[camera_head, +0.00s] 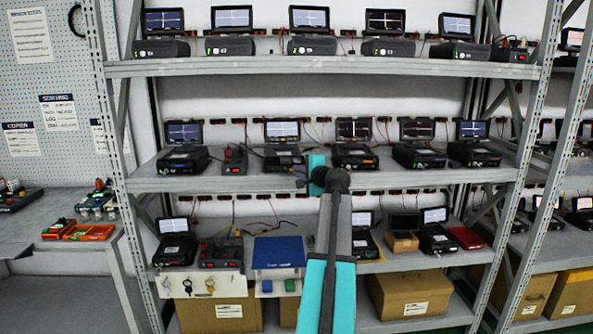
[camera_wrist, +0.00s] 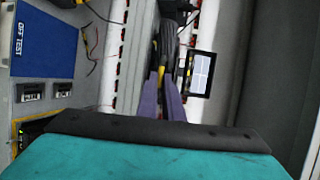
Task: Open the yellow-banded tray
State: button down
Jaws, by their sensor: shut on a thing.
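In the wrist view my gripper (camera_wrist: 165,80) has its two purple fingers close together, shut on a narrow part with yellow at the tips. I take this as the front of the yellow-banded tray (camera_wrist: 167,45), a dark unit whose lit screen (camera_wrist: 201,73) stands beside the fingers. In the head view it appears to be the black unit (camera_head: 285,158) with a white screen on the middle shelf. My dark wrist is just right of it there and hides the fingers. I cannot tell how far the tray is out.
Other black units with screens stand on the middle shelf (camera_head: 230,183) on both sides. A blue panel (camera_head: 278,252) is on the lower shelf, also in the wrist view (camera_wrist: 45,38). Loose cables (camera_wrist: 92,40) hang nearby. Cardboard boxes (camera_head: 412,295) are below.

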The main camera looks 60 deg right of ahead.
jog(key=shift+s+a, duration=0.9)
jog(key=shift+a, duration=0.25)
jog(key=shift+s+a, duration=0.9)
jog(key=shift+a, duration=0.2)
jog(key=c, duration=1.9)
grip_release()
jog(key=b+v, duration=0.1)
jog(key=v, duration=1.2)
jog(key=shift+s+a, duration=0.3)
